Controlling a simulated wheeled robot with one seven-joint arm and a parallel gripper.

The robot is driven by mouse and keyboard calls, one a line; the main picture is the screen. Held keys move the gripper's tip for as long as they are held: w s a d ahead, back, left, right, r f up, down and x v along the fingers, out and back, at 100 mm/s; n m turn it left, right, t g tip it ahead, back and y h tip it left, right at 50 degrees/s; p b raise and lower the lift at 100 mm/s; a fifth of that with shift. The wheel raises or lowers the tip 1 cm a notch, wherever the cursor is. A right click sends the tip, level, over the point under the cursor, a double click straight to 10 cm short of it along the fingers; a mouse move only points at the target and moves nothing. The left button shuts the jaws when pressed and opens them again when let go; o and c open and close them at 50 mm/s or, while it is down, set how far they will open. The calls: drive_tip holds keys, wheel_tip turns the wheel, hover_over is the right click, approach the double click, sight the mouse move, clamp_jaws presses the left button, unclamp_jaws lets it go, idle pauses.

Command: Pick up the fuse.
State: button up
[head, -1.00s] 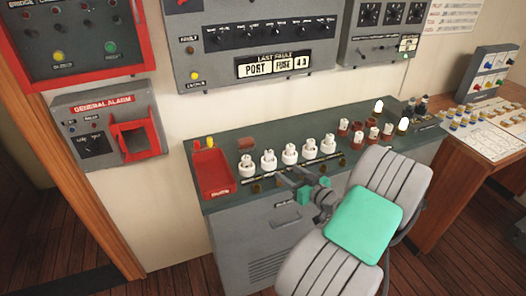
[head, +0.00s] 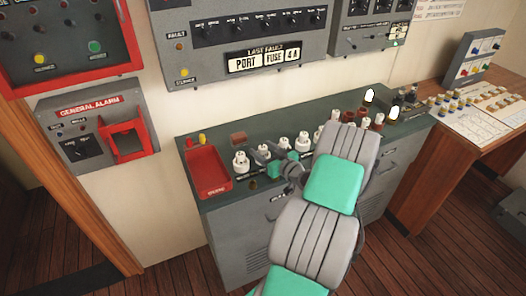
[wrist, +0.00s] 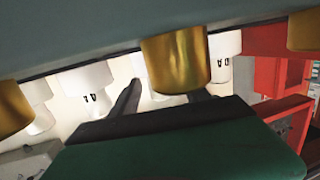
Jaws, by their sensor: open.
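Several white fuses stand in a row on the grey-green console top, among them the leftmost fuse (head: 240,163) and another just right of it (head: 263,152). My gripper (head: 260,161) is open, low over the console's front part, with its fingers pointing at the left end of the row. Which fuse is meant cannot be told. In the wrist view, my dark fingers (wrist: 163,98) are spread, and a brass cylinder (wrist: 175,62) shows close by them. White fuses (wrist: 85,82) stand beyond. Whether a finger touches anything cannot be told.
A red tray (head: 208,172) lies left of the row, and its red walls show in the wrist view (wrist: 278,115). A brown block (head: 238,138) sits behind the row. Darker fuses and lit white lamps (head: 391,113) stand to the right.

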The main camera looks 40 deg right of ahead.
clamp_jaws()
idle(0.4)
